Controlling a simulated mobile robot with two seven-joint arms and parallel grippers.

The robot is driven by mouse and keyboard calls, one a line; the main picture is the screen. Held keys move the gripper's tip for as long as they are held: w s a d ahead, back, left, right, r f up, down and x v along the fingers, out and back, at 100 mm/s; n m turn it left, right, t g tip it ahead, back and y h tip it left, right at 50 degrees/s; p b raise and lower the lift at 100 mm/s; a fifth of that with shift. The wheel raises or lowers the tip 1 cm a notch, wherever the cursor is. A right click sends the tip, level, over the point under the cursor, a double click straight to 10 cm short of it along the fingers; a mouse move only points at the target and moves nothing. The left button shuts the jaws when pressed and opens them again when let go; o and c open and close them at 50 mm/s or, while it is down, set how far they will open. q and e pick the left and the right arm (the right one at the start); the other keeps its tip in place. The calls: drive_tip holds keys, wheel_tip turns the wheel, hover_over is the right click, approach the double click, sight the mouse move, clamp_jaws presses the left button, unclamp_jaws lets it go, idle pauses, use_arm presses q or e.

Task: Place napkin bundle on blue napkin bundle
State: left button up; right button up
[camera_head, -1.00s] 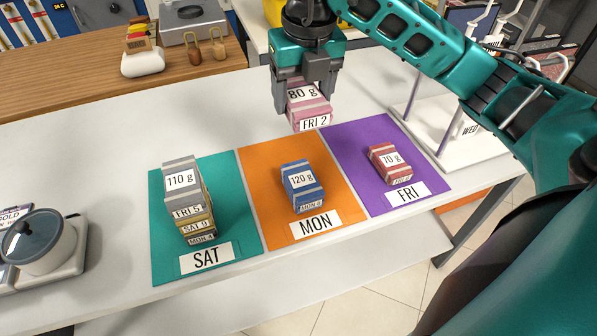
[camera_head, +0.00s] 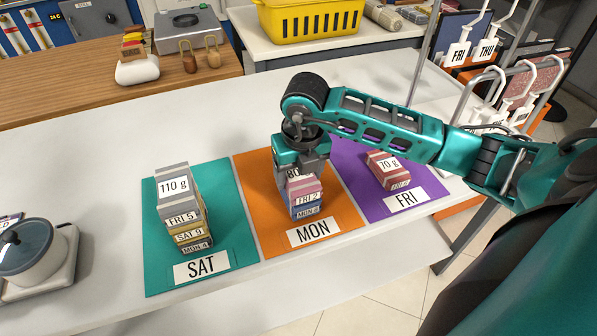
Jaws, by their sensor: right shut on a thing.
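The pink napkin bundle (camera_head: 306,194), labelled FRI 2, is in my right gripper (camera_head: 299,182), which is shut on it above the orange MON mat (camera_head: 262,196). The blue napkin bundle (camera_head: 307,211) is directly under the pink one, with its lower front showing and its top hidden. The two look stacked and in line; whether they touch fully I cannot tell. My left gripper is not in view.
A tall stack of bundles (camera_head: 184,216) stands on the teal SAT mat (camera_head: 159,262) to the left. A red bundle (camera_head: 387,168) sits on the purple FRI mat (camera_head: 372,200) to the right. A pot (camera_head: 30,252) is at the far left.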

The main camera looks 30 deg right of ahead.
sight(302, 180)
drive_tip(key=shift+f, duration=0.1)
drive_tip(key=shift+f, duration=0.15)
drive_tip(key=o, duration=1.1)
drive_tip(key=shift+c, duration=0.2)
drive_tip(key=shift+r, duration=0.35)
wheel_tip(302, 180, up, 12)
drive_tip(key=s, duration=0.1)
drive_tip(key=shift+s+a+f, duration=0.2)
drive_tip(key=shift+s, duration=0.15)
